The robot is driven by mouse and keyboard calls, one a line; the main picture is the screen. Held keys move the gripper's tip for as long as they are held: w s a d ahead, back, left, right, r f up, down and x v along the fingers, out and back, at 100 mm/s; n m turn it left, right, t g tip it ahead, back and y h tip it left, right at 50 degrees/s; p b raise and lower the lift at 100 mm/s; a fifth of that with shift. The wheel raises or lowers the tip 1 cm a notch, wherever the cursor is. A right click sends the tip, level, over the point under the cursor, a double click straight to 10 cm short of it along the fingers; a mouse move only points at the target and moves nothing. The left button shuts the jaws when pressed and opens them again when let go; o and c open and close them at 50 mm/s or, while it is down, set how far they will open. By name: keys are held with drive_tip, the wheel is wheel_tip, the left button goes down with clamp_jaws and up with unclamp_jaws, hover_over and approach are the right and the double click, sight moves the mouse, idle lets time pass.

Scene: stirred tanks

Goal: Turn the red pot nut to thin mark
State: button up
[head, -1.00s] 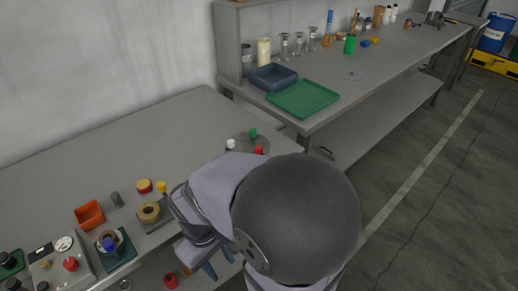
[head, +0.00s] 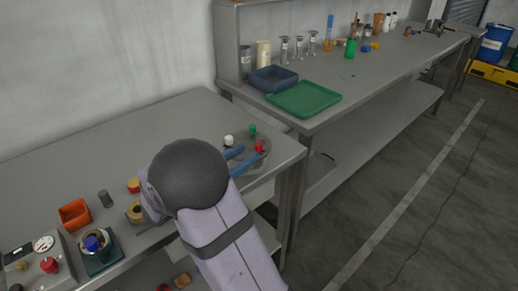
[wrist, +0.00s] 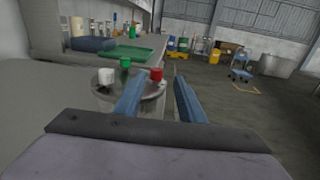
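The red pot nut (head: 259,147) stands on a round grey plate (head: 250,168) near the right end of the near bench. A white nut (head: 229,140) and a green nut (head: 251,129) stand on the same plate. My gripper (head: 247,155) is open, its two blue fingers reaching over the plate close to the red nut. In the wrist view the red nut (wrist: 156,74) shows in the gap between the fingertips (wrist: 159,84), seemingly just ahead of them. I cannot tell contact. The thin mark cannot be made out.
An orange bin (head: 74,214), a gauge box (head: 40,262) with another red knob and several small parts lie left on the near bench. The far bench holds a green tray (head: 305,98) and a blue tray (head: 272,79). Bare bench lies behind the plate.

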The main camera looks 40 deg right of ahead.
sight(256, 146)
drive_tip(key=shift+w, duration=0.3)
drive_tip(key=shift+w+d+p, duration=0.2)
drive_tip(key=shift+d+p, duration=0.05)
drive_tip(key=shift+d, duration=1.55)
drive_tip(key=shift+w+d+p, duration=0.15)
drive_tip(key=shift+d+p, duration=0.1)
drive_tip(key=shift+d, duration=1.5)
drive_tip(key=shift+c, duration=0.6)
clamp_jaws()
